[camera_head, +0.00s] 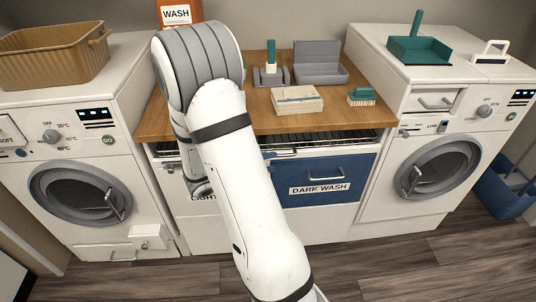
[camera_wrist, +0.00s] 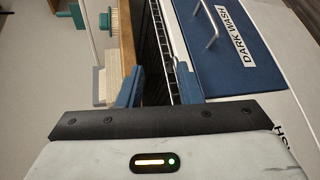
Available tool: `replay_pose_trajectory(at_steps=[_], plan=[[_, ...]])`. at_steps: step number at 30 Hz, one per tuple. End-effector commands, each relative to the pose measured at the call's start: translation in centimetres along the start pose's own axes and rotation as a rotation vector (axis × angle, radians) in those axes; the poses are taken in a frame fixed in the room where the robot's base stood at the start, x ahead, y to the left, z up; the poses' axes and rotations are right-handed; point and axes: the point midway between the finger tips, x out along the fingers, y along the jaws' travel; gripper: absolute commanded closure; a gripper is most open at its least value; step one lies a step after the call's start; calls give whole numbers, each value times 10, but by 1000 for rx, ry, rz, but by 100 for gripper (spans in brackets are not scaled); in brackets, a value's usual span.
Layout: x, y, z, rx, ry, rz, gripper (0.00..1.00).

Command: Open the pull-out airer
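The pull-out airer (camera_head: 325,137) is a dark wire rack in the slot under the wooden counter, above the blue drawer marked DARK WASH. In the wrist view its wire front (camera_wrist: 163,45) runs along the gap between counter edge and drawer. My gripper (camera_wrist: 160,85) is open, its two blue fingers apart at that gap. One finger is on the counter side and the other on the drawer side. I cannot tell whether either touches the airer. In the head view my arm covers the left part of the airer, and only a bit of blue finger shows beside it.
The DARK WASH drawer (camera_head: 333,179) has a bar handle just below the airer. White washing machines stand left (camera_head: 85,150) and right (camera_head: 440,140). The wooden counter (camera_head: 345,117) holds a cream stack (camera_head: 297,100) and a green brush (camera_head: 362,96). The floor in front is clear.

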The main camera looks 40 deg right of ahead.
Motion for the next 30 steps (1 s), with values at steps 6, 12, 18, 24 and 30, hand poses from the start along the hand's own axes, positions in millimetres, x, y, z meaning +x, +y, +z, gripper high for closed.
replay_pose_trajectory(at_steps=[6,12,18,24,30], plan=[[18,-38,-50,-13,174,135,68],[26,-48,-65,-6,234,162,68],[54,-42,-71,-4,233,162,68],[82,-38,-78,-6,234,161,68],[95,-36,-82,-7,235,162,68]])
